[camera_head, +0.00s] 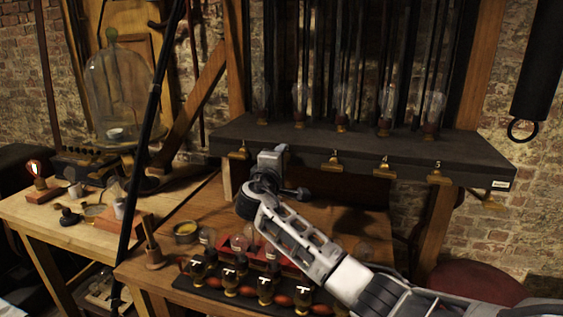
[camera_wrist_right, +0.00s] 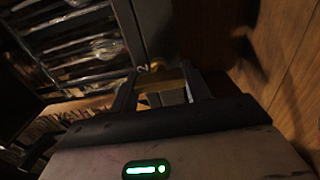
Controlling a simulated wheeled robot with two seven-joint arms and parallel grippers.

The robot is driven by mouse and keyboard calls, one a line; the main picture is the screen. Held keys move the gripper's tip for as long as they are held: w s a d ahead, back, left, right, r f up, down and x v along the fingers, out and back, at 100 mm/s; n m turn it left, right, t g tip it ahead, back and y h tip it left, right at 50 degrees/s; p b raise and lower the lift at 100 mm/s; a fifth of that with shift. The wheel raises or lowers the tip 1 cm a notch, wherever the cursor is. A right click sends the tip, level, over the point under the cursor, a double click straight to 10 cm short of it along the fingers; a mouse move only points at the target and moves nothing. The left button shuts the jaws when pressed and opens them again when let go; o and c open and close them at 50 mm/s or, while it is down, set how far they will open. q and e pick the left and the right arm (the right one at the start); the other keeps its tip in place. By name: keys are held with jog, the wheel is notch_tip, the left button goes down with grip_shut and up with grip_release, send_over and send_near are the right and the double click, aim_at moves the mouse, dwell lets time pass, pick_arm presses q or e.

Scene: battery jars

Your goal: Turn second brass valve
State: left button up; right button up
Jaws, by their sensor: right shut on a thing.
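The second brass valve shows in the right wrist view (camera_wrist_right: 168,78), beside a small "2" label on the dark shelf front. My right gripper (camera_head: 282,152) is at the front edge of the shelf, and its fingers (camera_wrist_right: 160,90) are shut on that valve. In the head view the gripper hides the valve. The other brass valves stay clear of the gripper: one to its left (camera_head: 239,153) and three to its right, at label 3 (camera_head: 334,162), at label 4 (camera_head: 384,170) and at label 5 (camera_head: 437,177). My left gripper is not in view.
The dark shelf (camera_head: 450,150) carries several glass jars. Below, a wooden bench (camera_head: 205,205) holds a rack of dark bottles (camera_head: 265,290) and a red block with bulbs, under my right arm. A side table (camera_head: 60,225) with a glass bell jar (camera_head: 117,90) stands left.

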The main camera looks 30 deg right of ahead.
jog(key=shift+f, duration=0.1)
jog(key=shift+c, duration=0.2)
jog(key=o, duration=1)
pick_arm(q)
jog(key=b, duration=0.1)
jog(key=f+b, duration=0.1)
jog(key=b, duration=0.1)
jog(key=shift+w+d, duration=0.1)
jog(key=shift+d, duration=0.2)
pick_arm(e)
jog(key=v, duration=1.6)
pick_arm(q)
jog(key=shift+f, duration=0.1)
pick_arm(e)
jog(key=shift+s, duration=0.1)
